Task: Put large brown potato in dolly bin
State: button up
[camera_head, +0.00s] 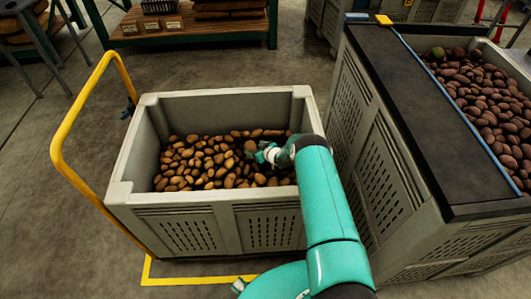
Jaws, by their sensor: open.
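The dolly bin (148,100) is a large grey crate with a yellow push handle (57,130), partly filled with brown and yellowish potatoes (205,160). My teal arm reaches over its near right part. My gripper (257,152) is open and low inside the bin, over or close to the potatoes. A brown potato (250,146) shows right at the fingertips; I cannot tell if it touches them or lies on the pile. I cannot tell which potato is the large brown one. My arm hides the bin's near right corner.
A dark-topped table (420,110) stands at the right, beside another grey bin (508,65) full of reddish-brown potatoes. A wooden shelf (190,30) with sacks is at the back. Yellow tape (205,280) marks the floor.

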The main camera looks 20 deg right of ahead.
jog(key=v, duration=1)
notch_tip(320, 180, up, 31)
jog(key=d+m+g+h, duration=0.1)
jog(key=d+m+h, duration=0.1)
jog(key=h, duration=0.3)
jog(key=s+a+r+m+g+h, duration=0.2)
jog(key=s+r, duration=1.2)
jog(key=r, duration=0.2)
jog(key=s+a+r+g+y, duration=0.1)
jog(key=s+a+r, duration=0.1)
jog(key=s, duration=1.2)
jog(key=s+a+r+m+g, duration=0.1)
jog(key=s+a, duration=0.3)
jog(key=s, duration=1)
jog(key=shift+a+r+g+y, duration=0.15)
jog(key=shift+r+g+y, duration=0.2)
jog(key=shift+r, duration=0.4)
